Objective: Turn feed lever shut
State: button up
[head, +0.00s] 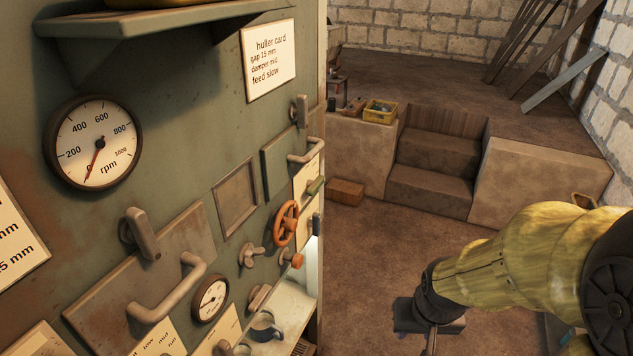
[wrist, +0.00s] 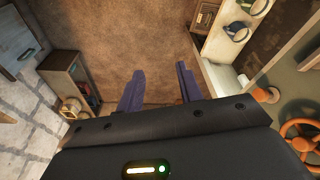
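The green machine panel (head: 180,110) fills the left of the head view and carries several levers and knobs. None has a readable feed label, so I cannot tell which is the feed lever. A grey upright lever (head: 143,235) sits left of a bar handle; a second grey lever (head: 300,110) is higher, at the panel's far end.
An orange knob (head: 291,259) and a ledge with a metal mug (head: 265,327) stick out low on the panel. The orange handwheel is at the wrist view's right edge (wrist: 300,136). Stone steps (head: 430,185) and a yellow crate (head: 380,111) stand behind. The floor between is clear.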

jog(key=shift+s, duration=0.1)
jog(key=o, duration=1.4)
jog(key=w, duration=0.2)
jog(key=w+t, duration=0.1)
jog(key=w, duration=0.2)
jog(key=w+d+t, duration=0.1)
jog(key=w, duration=0.1)
jog(key=shift+w+d+r+n, duration=0.1)
jog(key=shift+w+r+n, duration=0.25)
jog(key=shift+r+n, duration=0.05)
jog(key=w+r+n+t, duration=0.1)
jog(key=w+t, duration=0.2)
jog(key=w, duration=0.8)
jog(key=shift+d+r+n, duration=0.25)
jog(key=shift+n, duration=0.05)
jog(key=w+a+r+n+y, duration=0.1)
jog(key=w+a+n+y, duration=0.1)
jog(key=w+n+y, duration=0.3)
jog(key=w+a+r+n+g+y, duration=0.1)
jog(key=w+a+n+y, duration=0.2)
jog(key=y, duration=0.9)
jog(key=w+n, duration=0.3)
jog(key=w, duration=0.2)
jog(key=shift+a+r+n, duration=0.3)
